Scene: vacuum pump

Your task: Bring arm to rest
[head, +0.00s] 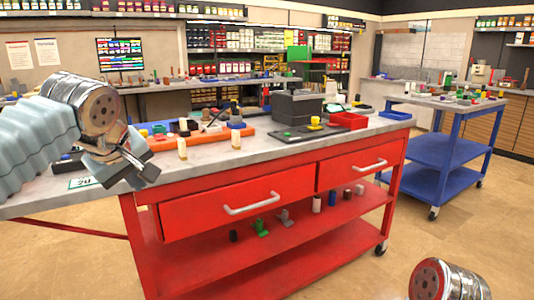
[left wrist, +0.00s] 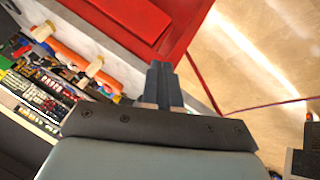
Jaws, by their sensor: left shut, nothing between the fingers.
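My left gripper (head: 142,163) is in the head view at the left, above the near left part of the workbench (head: 300,152). It is shut with nothing in it. In the left wrist view its fingers (left wrist: 160,80) are together, with the red bench side and the floor behind them. My right arm shows only as a round metal link (head: 447,281) at the bottom right of the head view; its gripper is out of view.
The red workbench carries an orange block (head: 222,134), a dark machine (head: 297,105) and a red bin (head: 348,121). A blue cart (head: 450,105) stands to the right. The floor (head: 480,230) at right is clear.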

